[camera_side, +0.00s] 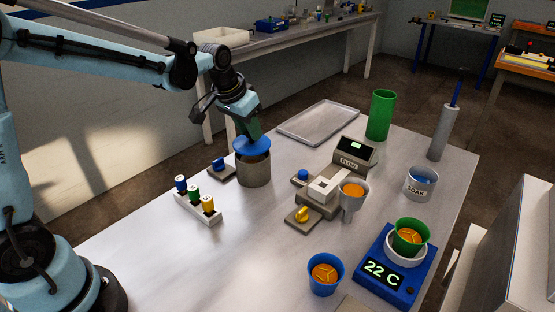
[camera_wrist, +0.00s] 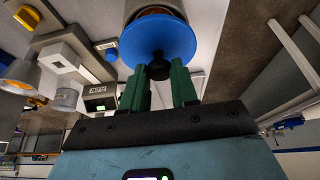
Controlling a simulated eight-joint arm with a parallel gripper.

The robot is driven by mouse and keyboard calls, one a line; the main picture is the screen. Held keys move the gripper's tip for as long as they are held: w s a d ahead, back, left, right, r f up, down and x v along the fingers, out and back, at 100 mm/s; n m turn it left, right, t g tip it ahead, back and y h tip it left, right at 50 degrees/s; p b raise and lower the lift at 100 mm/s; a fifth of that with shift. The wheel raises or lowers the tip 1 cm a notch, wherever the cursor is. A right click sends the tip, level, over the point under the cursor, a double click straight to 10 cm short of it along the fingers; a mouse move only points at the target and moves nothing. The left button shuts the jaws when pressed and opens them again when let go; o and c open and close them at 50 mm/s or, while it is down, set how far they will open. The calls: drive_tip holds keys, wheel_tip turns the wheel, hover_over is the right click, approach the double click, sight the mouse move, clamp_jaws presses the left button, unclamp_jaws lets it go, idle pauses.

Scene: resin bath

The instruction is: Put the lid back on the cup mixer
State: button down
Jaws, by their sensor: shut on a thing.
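The blue lid (camera_side: 252,146) is at the mouth of the grey cylindrical cup mixer (camera_side: 254,172) in the side view. It looks slightly tilted, and part of the mixer's rim shows below it. I cannot tell whether lid and rim touch. My gripper (camera_side: 251,132) points down over the mixer and is shut on the lid's knob. In the wrist view, the green fingers of my gripper (camera_wrist: 160,80) close around the black knob (camera_wrist: 158,69) below the blue lid (camera_wrist: 157,38). The lid hides most of the mixer there.
A rack of coloured bottles (camera_side: 197,203) stands front left of the mixer, and a small blue-knobbed block (camera_side: 221,169) beside it. The flow station (camera_side: 330,185), a grey tray (camera_side: 319,122) and a green cylinder (camera_side: 381,115) are to the right. The front left table is clear.

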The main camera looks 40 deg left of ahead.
drive_tip(key=shift+f, duration=0.35)
drive_tip(key=shift+f, duration=0.25)
drive_tip(key=c, duration=0.9)
unclamp_jaws()
drive_tip(key=shift+o, duration=0.2)
